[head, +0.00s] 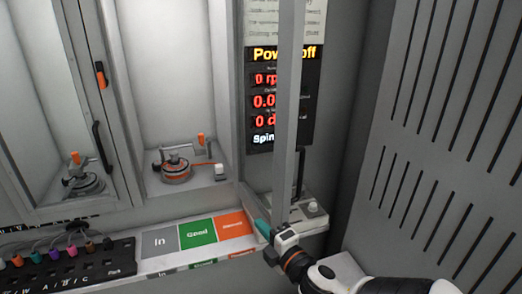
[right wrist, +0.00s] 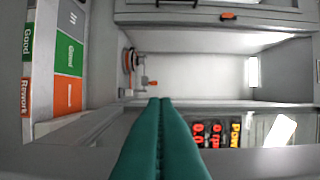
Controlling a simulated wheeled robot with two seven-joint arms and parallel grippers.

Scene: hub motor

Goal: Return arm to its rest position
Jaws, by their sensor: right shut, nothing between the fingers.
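My right gripper (head: 263,230) has teal fingers. My right arm comes in from the lower right. My left gripper is in neither view.
A display (head: 275,100) reads "Power off" behind the post. A round fixture with an orange handle (head: 176,168) stands in the open bay. The strip has grey "In", green "Good" (head: 198,233) and orange panels. A slotted wall (head: 440,130) bounds the right.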

